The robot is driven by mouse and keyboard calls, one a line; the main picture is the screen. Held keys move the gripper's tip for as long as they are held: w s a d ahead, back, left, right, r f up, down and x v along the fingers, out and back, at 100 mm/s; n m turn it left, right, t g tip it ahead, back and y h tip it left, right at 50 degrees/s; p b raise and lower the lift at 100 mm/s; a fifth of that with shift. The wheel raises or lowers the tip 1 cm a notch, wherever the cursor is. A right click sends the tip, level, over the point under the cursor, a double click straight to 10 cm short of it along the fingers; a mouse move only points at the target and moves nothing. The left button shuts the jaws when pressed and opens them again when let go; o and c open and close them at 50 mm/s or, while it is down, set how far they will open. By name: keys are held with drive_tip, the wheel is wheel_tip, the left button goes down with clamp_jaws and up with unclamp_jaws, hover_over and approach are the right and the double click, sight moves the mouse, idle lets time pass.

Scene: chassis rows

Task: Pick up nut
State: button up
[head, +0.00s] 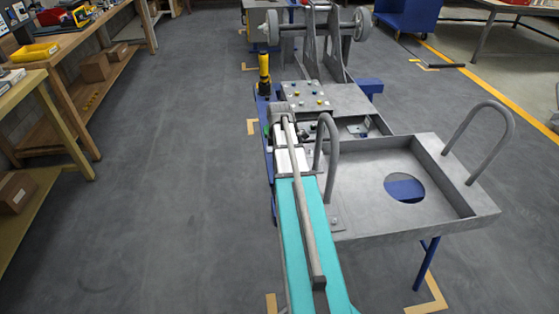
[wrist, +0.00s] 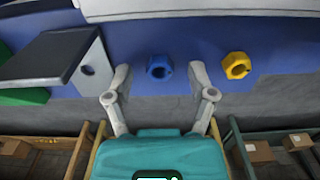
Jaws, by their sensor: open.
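In the wrist view, a blue nut (wrist: 159,68) with a dark round hole sits on a blue surface. A yellow nut (wrist: 236,65), also with a dark hole, sits to its right on the same surface. My gripper (wrist: 160,80) is open, with one finger to the left and one to the right of the blue nut. Nothing is held between the fingers. The yellow nut lies outside the right finger. I cannot tell whether the fingers touch the blue nut. I cannot make out either nut in the head view.
In the wrist view, a grey bracket (wrist: 91,62) with a hole and a green part stand left of the blue nut. In the head view, the metal chassis (head: 360,205) has raised handles. A wooden workbench (head: 75,40) stands left, with clear floor (head: 170,180) between.

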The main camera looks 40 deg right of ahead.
clamp_jaws()
idle(0.4)
drive_tip(key=shift+r, duration=0.1)
wheel_tip(320, 180, up, 10)
drive_tip(key=p, duration=1)
idle(0.9)
